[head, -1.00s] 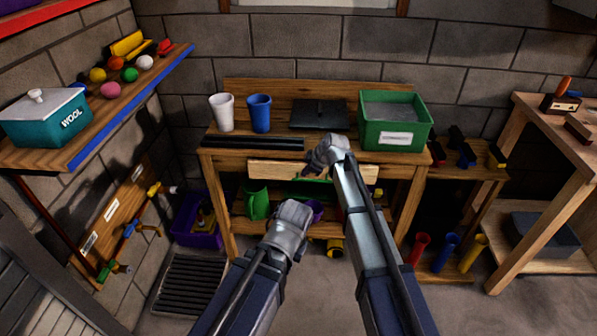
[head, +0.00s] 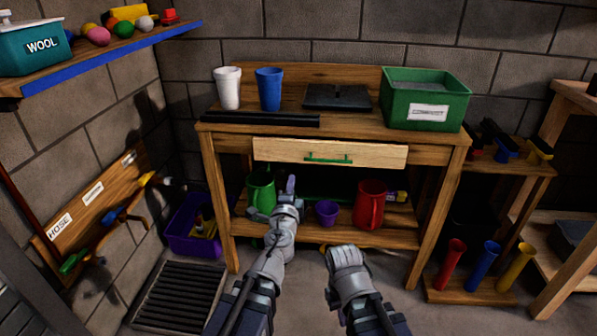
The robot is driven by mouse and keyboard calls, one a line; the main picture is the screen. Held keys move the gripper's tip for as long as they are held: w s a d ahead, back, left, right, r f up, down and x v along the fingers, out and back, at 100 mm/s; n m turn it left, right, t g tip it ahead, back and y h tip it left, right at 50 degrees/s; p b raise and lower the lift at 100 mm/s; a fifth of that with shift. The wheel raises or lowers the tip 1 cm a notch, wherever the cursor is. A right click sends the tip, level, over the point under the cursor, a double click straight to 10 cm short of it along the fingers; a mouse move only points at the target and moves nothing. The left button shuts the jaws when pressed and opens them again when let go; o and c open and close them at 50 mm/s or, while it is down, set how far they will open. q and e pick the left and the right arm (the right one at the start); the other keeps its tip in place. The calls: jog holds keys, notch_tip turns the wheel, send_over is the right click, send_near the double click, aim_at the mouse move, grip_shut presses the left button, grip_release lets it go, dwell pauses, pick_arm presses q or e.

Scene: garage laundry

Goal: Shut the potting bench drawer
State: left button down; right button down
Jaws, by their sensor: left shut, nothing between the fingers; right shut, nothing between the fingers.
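The potting bench (head: 222,127) stands against the block wall. Its pale wood drawer (head: 280,150) has a green bar handle (head: 328,159). The drawer front sits just under the bench top, with no drawer interior or clear gap showing; a small offset from the frame cannot be told from here. My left gripper (head: 290,184) is shut and empty, pointing up below the left half of the drawer front in the picture, in front of the lower shelf. My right gripper (head: 345,253) is shut and empty, lower and further right, clear of the drawer and handle.
On the bench top are a white cup (head: 228,88), a blue cup (head: 269,89), a dark flat item (head: 337,97) and a green bin (head: 428,95). The lower shelf holds a green jug (head: 261,193), purple pot (head: 326,212) and red jug (head: 370,205). A purple crate (head: 190,240) stands left.

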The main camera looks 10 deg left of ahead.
aim_at(299, 152)
pick_arm(q)
jog(key=shift+m, duration=0.3)
jog(key=w, duration=1.4)
jog(key=shift+d+f, duration=0.1)
jog(key=shift+d, duration=0.05)
pick_arm(e)
jog(key=shift+s+d+f, duration=0.1)
jog(key=shift+s+f, duration=0.05)
jog(key=shift+s, duration=0.05)
pick_arm(q)
jog(key=w, duration=0.4)
jog(key=shift+w, duration=0.45)
pick_arm(e)
jog(key=shift+s, duration=0.1)
